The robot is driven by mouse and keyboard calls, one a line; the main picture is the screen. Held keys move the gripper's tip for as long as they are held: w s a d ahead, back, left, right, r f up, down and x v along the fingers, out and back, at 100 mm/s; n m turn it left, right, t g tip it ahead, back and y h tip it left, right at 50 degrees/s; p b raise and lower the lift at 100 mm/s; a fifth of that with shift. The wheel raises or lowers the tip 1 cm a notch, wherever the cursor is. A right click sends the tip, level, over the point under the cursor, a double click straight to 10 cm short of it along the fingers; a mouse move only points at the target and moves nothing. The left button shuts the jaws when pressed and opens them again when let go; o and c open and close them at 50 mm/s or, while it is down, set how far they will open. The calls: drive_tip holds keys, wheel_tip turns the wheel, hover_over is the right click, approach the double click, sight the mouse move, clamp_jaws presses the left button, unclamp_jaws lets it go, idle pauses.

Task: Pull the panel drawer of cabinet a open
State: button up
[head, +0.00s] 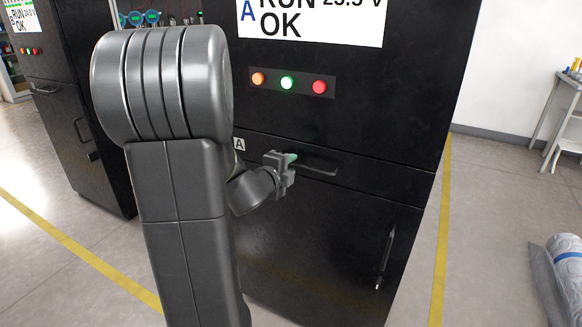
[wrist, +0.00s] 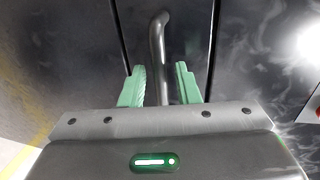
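Cabinet A (head: 345,125) is black and bears an "A" label beside its panel drawer (head: 375,183). The drawer front looks flush with the cabinet. Its dark bar handle (head: 318,171) runs across the front, with its left part hidden by my gripper (head: 290,158). In the wrist view the handle (wrist: 158,50) passes between the two green fingers of my gripper (wrist: 161,85). The gripper is open around the bar, with a narrow gap visible on each side.
Orange, green and red lamps (head: 288,83) sit above the drawer, under a display reading "A RUN OK". A lower door with a vertical handle (head: 385,259) is below. Another black cabinet (head: 75,120) stands left. A wrapped roll (head: 566,270) lies on the floor at right.

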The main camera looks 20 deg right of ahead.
drive_tip(key=shift+x, duration=0.8)
clamp_jaws()
